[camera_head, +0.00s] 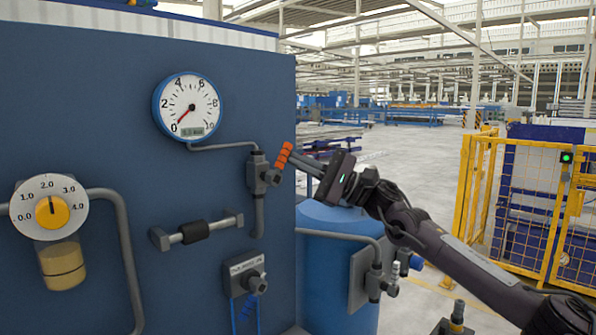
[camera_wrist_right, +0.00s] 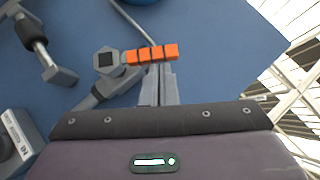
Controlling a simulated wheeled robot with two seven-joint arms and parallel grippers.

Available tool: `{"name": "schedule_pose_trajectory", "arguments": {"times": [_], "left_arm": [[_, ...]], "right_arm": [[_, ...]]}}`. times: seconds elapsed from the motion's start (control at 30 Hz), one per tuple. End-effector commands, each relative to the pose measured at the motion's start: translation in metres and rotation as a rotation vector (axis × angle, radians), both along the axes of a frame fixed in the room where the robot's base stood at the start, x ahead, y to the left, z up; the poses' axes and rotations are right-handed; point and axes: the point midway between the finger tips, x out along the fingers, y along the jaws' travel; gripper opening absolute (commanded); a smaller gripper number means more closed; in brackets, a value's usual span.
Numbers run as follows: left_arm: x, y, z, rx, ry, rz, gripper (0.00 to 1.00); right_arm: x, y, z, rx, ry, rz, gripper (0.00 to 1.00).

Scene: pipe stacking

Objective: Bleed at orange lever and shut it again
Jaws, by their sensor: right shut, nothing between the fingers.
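The orange lever (camera_head: 283,156) sits on a grey valve (camera_head: 260,173) near the right edge of the blue panel. It is tilted, its upper end leaning right. The orange lever (camera_wrist_right: 152,54) also shows in the right wrist view, just beyond my fingertips. My right gripper (camera_head: 298,159) is shut and empty, its fingertips beside the lever; whether they touch it I cannot tell. The fingers also show in the right wrist view (camera_wrist_right: 156,72). The round gauge (camera_head: 189,106) above has its red needle at about 0; its digital readout is too small to read. My left gripper is out of view.
A regulator knob (camera_head: 52,211) is at the left. A horizontal handle (camera_head: 195,232) and a lower fitting with blue cords (camera_head: 247,275) project from the panel. A blue tank (camera_head: 337,262) with a valve (camera_head: 379,284) stands right. A yellow fence (camera_head: 540,205) is farther off.

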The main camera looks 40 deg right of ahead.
Motion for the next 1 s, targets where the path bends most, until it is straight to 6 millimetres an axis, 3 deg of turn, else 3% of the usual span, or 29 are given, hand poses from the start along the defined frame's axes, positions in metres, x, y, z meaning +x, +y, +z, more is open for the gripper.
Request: {"name": "schedule_pose_trajectory", "arguments": {"times": [0.4,1.0], "left_arm": [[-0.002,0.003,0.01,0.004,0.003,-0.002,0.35],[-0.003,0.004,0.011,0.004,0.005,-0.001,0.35]], "right_arm": [[-0.003,0.014,0.021,0.003,-0.005,0.001,0.0],[-0.003,0.022,0.027,0.003,-0.004,0.002,0.0]]}}
